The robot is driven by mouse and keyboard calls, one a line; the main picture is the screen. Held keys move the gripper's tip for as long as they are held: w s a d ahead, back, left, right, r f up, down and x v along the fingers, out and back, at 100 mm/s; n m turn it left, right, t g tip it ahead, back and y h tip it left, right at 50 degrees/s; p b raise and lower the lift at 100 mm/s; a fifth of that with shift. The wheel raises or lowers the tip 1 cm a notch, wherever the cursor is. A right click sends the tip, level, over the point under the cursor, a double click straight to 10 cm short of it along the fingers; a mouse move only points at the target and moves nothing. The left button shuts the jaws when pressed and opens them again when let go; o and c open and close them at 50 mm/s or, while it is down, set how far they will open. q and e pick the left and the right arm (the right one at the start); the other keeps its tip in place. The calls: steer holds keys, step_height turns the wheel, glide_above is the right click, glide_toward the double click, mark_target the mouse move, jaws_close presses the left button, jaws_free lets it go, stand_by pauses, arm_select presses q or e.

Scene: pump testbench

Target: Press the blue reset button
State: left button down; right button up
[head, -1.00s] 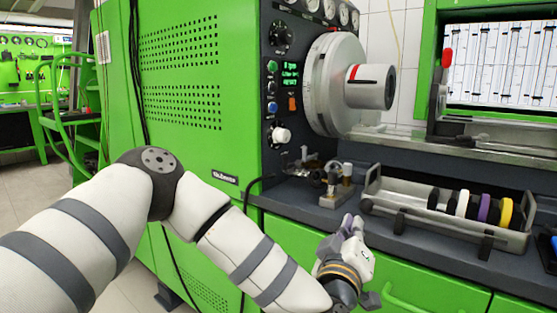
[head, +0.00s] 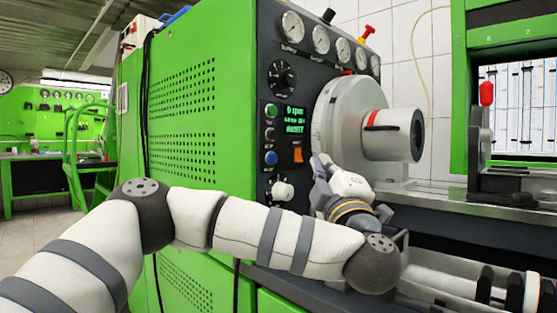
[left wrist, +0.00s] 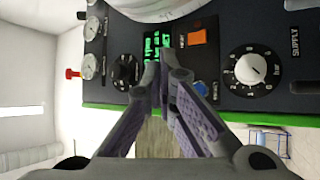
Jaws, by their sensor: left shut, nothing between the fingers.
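The blue reset button (head: 270,157) is on the dark control panel, below the green button (head: 271,110) and left of the orange switch (head: 298,154). It also shows in the left wrist view (left wrist: 201,88), just right of my fingers and partly hidden by them. My left gripper (head: 319,165) is shut and empty, in front of the panel to the right of the blue button. In the left wrist view its fingertips (left wrist: 163,72) meet near the green display (left wrist: 157,42). They look apart from the button, but the gap is hard to judge. My right gripper is out of view.
A white-pointer knob (head: 282,190) sits below the blue button and a black knob (head: 283,76) above the buttons. The large grey pump head (head: 342,122) juts out right of the panel, close to my left gripper. Pressure gauges (head: 293,26) line the top.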

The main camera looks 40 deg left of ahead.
mark_target(272, 159)
arm_select(q)
steer(key=a, duration=0.8)
steer(key=shift+w+a, duration=0.4)
steer(key=shift+a, duration=0.1)
stand_by(1.0)
steer(key=shift+a+p, duration=0.3)
steer(key=shift+p, duration=0.1)
steer(key=shift+a, duration=0.55)
stand_by(0.7)
steer(key=shift+d+p, duration=0.35)
steer(key=shift+d, duration=0.6)
